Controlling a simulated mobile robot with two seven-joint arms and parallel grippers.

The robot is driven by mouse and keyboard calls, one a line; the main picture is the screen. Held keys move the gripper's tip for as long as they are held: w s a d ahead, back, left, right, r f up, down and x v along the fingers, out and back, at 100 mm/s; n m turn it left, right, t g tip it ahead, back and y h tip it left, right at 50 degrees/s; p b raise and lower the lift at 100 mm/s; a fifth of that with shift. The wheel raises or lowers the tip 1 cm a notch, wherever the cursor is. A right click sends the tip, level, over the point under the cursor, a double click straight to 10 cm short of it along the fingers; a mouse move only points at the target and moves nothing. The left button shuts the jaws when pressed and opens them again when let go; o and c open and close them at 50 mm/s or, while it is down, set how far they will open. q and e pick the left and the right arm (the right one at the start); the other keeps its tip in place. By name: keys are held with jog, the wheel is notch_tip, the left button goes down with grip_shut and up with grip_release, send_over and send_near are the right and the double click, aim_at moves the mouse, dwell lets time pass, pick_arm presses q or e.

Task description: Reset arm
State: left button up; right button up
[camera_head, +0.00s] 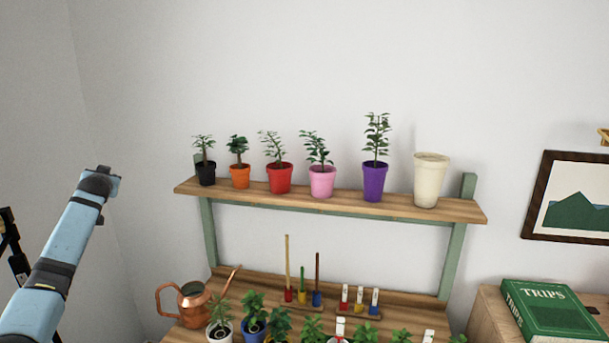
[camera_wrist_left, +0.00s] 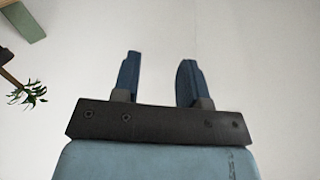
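My left gripper (camera_wrist_left: 160,60) shows in the left wrist view. Its two blue fingers stand apart with nothing between them, against a plain pale wall. In the head view, a blue and black link of my left arm (camera_head: 55,255) slants up at the left, clear of the shelf. I cannot make out the gripper's fingers there. My right gripper is in neither view.
A wooden shelf (camera_head: 330,206) holds several potted plants and a cream pot (camera_head: 430,182). Below are a copper watering can (camera_head: 188,304), tools and more plants. A green book (camera_head: 552,309) lies at right. The wall above the shelf is bare.

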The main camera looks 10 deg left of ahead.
pick_arm(q)
notch_tip(320, 180, up, 3)
jog(key=w+d+m+t+h, duration=0.1)
jog(key=w+d+t+h, duration=0.1)
jog(key=d+t, duration=0.1)
jog(key=s+d+f+m+h, duration=0.1)
jog(key=s+d+f+h, duration=0.1)
jog(key=d+f, duration=0.5)
jog(key=s+d+f+m+h, duration=0.15)
jog(key=d+f, duration=0.25)
jog(key=f, duration=0.7)
jog(key=s+d+f+m+g+h, duration=0.1)
jog(key=s+d+f, duration=0.5)
jog(key=f, duration=0.3)
jog(key=s+d+f+m+g+h, duration=0.1)
jog(key=s+d+f+h, duration=0.1)
jog(key=s+d+f, duration=0.5)
jog(key=s+d+f+g+h, duration=0.1)
jog(key=s+d+f, duration=0.3)
jog(key=s+d, duration=0.3)
jog(key=s+d+f+g+h, duration=0.1)
jog(key=s+d+f, duration=0.3)
jog(key=s, duration=1.4)
jog(key=s+d+f+g+h, duration=0.1)
jog(key=s+d+f, duration=0.4)
jog(key=s+d, duration=0.5)
jog(key=shift+s+d+g+h, duration=0.3)
jog(key=shift+s+h, duration=0.05)
jog(key=shift+s, duration=0.85)
